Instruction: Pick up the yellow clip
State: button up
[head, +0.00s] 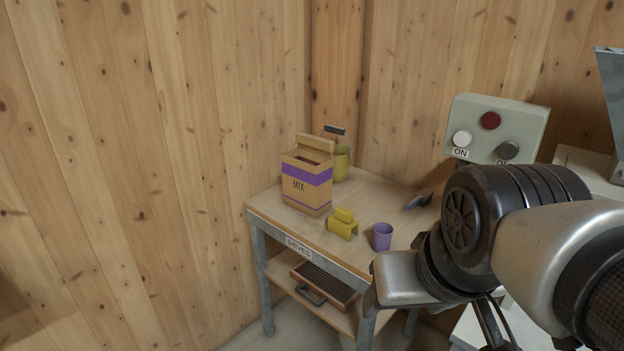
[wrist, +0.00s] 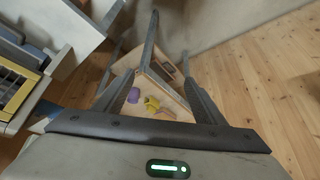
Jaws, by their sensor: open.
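The yellow clip (head: 342,225) sits on the small wooden table (head: 275,211), between the MIX box and the purple cup. It also shows in the wrist view (wrist: 151,103), small and some distance away, between the two fingers of my gripper (wrist: 158,79) as seen there. My gripper is open with nothing between its fingers, and it is well apart from the clip. In the head view my arm is at the right, and the fingers cannot be made out clearly.
The MIX box (head: 307,182) stands left of the clip and the purple cup (head: 382,237) stands close on its right. A yellow container (head: 341,162) and a dark scoop-like item (head: 418,201) are farther back. A sieve (head: 324,285) lies on the lower shelf.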

aim_at(342, 224)
jog(key=i+j+z, duration=0.15)
jog(key=z, duration=0.35)
jog(key=i+j+z, duration=0.1)
jog(key=z, duration=0.4)
jog(key=i+j+z, duration=0.2)
jog(key=j, duration=0.4)
jog(key=j+z, duration=0.25)
jog(key=j, duration=0.3)
jog(key=i+j, duration=0.1)
jog(key=j, duration=0.5)
jog(key=i+j, duration=0.1)
jog(key=j, duration=0.5)
jog(key=z, duration=0.05)
